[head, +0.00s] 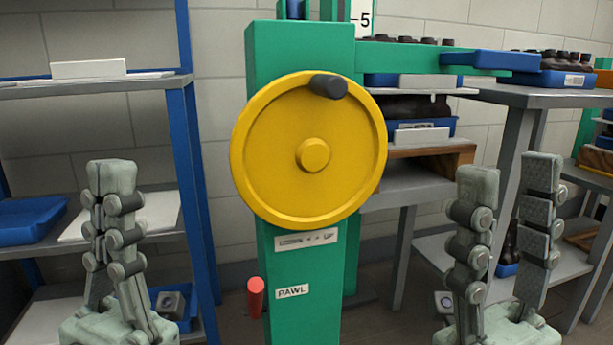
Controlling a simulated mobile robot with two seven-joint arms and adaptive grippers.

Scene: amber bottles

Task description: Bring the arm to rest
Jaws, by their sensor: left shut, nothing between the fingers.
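My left gripper (112,172) stands upright at the lower left, its fingers together with nothing between them. It is left of the green post and apart from it. My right gripper (510,168) stands upright at the lower right, its fingers spread wide and empty. The green post (300,275) rises between my two grippers and carries a large yellow handwheel (270,160) with a black knob (328,86) at its upper right. Neither gripper touches the wheel. My wrists are partly cut off by the lower picture edge.
A red handle (256,297) sticks out beside the "PAWL" label (292,291) low on the post. A blue-framed shelf (185,135) stands behind my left gripper. Grey tables (545,97) with blue trays (570,79) of dark bottles are behind my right gripper.

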